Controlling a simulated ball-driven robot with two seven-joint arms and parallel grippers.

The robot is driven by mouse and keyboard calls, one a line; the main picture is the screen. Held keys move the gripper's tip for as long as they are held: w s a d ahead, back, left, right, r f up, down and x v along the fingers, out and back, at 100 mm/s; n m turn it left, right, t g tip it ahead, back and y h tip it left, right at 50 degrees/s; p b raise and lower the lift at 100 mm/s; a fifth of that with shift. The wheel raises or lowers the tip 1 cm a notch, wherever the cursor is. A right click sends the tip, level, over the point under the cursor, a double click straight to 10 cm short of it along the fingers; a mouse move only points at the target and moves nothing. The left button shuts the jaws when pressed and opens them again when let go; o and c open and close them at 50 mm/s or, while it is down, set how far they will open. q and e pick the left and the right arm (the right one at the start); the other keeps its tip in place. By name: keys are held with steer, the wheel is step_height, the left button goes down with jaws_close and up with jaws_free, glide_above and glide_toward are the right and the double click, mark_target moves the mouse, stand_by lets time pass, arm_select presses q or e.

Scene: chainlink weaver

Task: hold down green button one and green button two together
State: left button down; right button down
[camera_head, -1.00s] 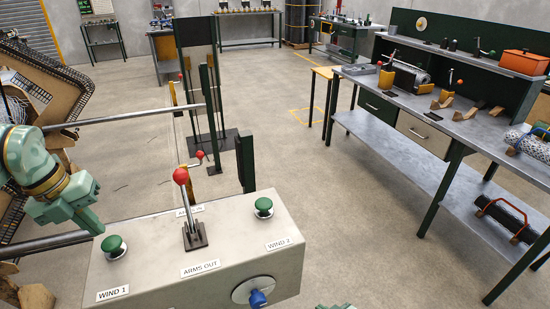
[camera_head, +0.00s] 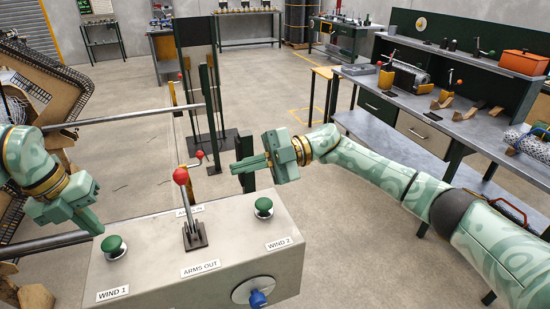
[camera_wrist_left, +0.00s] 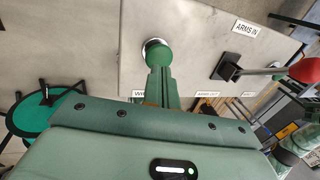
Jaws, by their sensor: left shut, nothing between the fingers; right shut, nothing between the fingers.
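Green button one (camera_head: 114,245), a domed green cap on a silver collar by the WIND 1 label, sits on the left of the grey control box (camera_head: 160,280). It also shows in the left wrist view (camera_wrist_left: 156,50). Green button two (camera_head: 263,206) sits on the right of the box by the WIND 2 label. My left gripper (camera_head: 98,229) is shut and empty, just behind and left of button one; a small gap seems to remain. Its fingers show in the left wrist view (camera_wrist_left: 160,78), pointing at the button. My right gripper (camera_head: 236,172) is shut and empty, pointing left, above and behind button two.
A red-knobbed lever (camera_head: 187,205) stands on the box between the buttons, with ARMS IN and ARMS OUT labels. A blue knob (camera_head: 257,299) is on the box's front face. Dark green posts (camera_head: 212,100) and a long metal rod (camera_head: 130,117) stand behind. A workbench (camera_head: 450,130) is right.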

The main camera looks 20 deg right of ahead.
steer(key=w+d+f+n+h, duration=0.1)
steer(key=d+n+h, duration=0.6)
steer(key=h, duration=0.7)
steer(key=shift+t+h, duration=0.3)
steer(key=shift+h, duration=0.1)
steer(key=shift+x, duration=2.85)
arm_select(q)
steer(key=shift+f, duration=0.1)
arm_select(e)
steer(key=shift+w, duration=0.2)
